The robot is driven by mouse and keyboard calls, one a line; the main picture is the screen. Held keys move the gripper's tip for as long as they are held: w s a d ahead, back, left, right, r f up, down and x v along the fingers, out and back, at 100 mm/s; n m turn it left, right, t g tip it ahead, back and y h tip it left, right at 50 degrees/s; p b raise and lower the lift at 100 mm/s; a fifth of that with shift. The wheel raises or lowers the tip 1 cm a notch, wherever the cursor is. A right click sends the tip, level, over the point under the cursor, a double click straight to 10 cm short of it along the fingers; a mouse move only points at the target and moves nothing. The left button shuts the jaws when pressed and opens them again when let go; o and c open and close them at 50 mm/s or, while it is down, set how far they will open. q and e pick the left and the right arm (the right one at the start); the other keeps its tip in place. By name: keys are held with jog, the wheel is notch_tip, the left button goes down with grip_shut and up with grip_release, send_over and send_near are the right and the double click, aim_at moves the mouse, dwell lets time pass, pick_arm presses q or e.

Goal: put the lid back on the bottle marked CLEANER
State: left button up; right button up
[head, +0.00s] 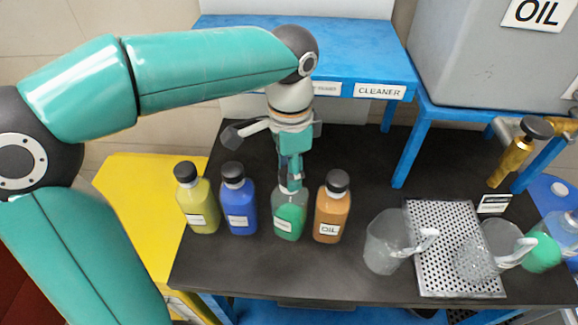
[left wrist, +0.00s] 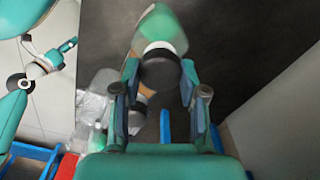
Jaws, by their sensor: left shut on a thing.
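A bottle with green liquid (head: 289,221) and a white label stands on the black bench between the blue and orange bottles. The label is too small to read. My left gripper (head: 290,186) points straight down over its mouth. In the left wrist view its fingers (left wrist: 160,88) are shut on a dark lid (left wrist: 160,71). The lid sits at the pale neck of the green bottle (left wrist: 163,27); I cannot tell whether it is seated. The head view hides the lid. My right gripper (left wrist: 62,50) shows small at the left of the wrist view, its jaws unclear.
Capped yellow (head: 200,207), blue (head: 239,210) and orange OIL (head: 331,215) bottles stand close by. A clear jug (head: 384,246) and a perforated metal tray (head: 440,240) are to the right. A blue shelf (head: 350,50) with a CLEANER sign (head: 380,91) stands behind.

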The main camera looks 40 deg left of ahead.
dwell(0.7)
pick_arm(q)
jog(key=shift+f, duration=0.1)
jog(key=o, duration=0.8)
jog(key=shift+o, duration=0.5)
jog(key=o, duration=0.4)
jog(key=shift+r+p, duration=3.35)
jog(key=shift+r, duration=0.2)
grip_shut()
